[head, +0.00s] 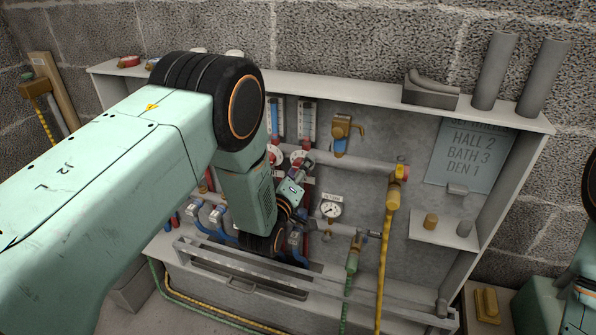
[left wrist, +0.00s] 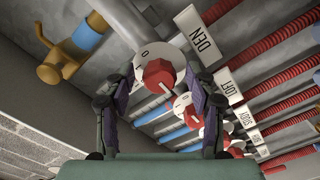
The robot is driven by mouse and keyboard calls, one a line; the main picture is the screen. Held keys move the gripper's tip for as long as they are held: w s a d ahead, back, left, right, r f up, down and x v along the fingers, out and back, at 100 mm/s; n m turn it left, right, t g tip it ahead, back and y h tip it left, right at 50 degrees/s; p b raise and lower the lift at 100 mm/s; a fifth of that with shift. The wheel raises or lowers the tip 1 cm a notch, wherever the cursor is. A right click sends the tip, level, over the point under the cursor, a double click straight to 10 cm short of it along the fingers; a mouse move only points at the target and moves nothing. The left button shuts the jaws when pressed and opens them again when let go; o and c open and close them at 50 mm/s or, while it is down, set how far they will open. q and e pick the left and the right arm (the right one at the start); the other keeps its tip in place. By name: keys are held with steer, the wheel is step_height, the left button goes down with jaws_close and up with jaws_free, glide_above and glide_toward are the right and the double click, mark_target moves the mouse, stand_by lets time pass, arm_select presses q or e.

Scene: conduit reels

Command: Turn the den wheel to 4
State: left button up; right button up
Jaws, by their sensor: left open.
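The den wheel (left wrist: 158,76) is a red knob on a white dial, beside a white DEN label (left wrist: 201,36) in the left wrist view. Figures 0 and 1 show on the dial; the other figures are hidden or too small to read. A white mark shows on the knob, but I cannot tell its setting. My left gripper (left wrist: 160,82) is open, with one finger on each side of the knob; contact cannot be told. In the head view this gripper (head: 292,192) is at the manifold, partly hidden by my arm. My right gripper is not in view.
More labelled wheels, including LOFT (left wrist: 231,85) and STUDY (left wrist: 240,116), stand close by in a row with red pipes. A brass valve (left wrist: 62,62) is at left. A board (head: 470,155) reads HALL 2, BATH 3, DEN 1. A rail (head: 300,285) crosses the cabinet front.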

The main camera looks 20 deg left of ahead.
arm_select(q)
steer(key=s, duration=1.2)
steer(key=shift+a, duration=0.2)
steer(key=s+a+f+m+g, duration=0.2)
steer(key=s+f+m+g, duration=0.5)
steer(key=s+f+g, duration=0.5)
steer(key=s+f+m+g, duration=0.1)
steer(key=s+f+g, duration=0.2)
steer(key=s, duration=0.9)
steer(key=s+a+f+m+g, duration=0.1)
steer(key=s+f+g, duration=0.2)
steer(key=s, duration=0.9)
steer(key=shift+a+f+m+y, duration=0.25)
steer(key=shift+f+m+y, duration=0.05)
steer(key=shift+f, duration=0.3)
steer(key=shift+w, duration=0.1)
